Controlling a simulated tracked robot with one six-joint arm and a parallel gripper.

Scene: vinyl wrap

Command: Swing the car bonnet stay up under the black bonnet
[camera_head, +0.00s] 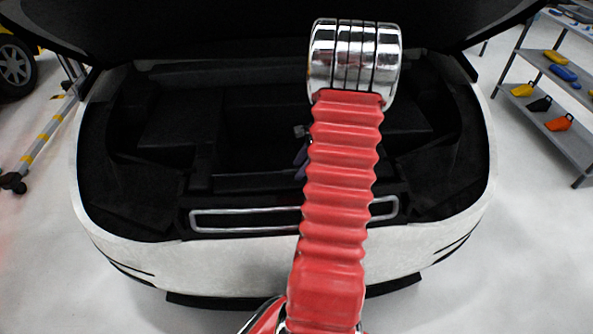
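The black bonnet (200,25) is raised and spans the top of the view above the open front bay of a white car. A narrow pale metal loop (245,212) lies across the front of the bay. It looks like the bonnet stay lying down, but I cannot be sure. My red ribbed arm with a chrome joint crosses the middle of it and hides part of it. A small grey and purplish part (300,150) shows at the arm's left edge, perhaps of my gripper. The fingertips are hidden behind the arm.
The car's white front edge (140,250) curves around the dark bay. A grey shelf rack (565,90) with coloured tools stands at right. A silver and yellow pole stand (45,135) and a yellow vehicle's wheel (14,62) are at left. The pale floor in front is clear.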

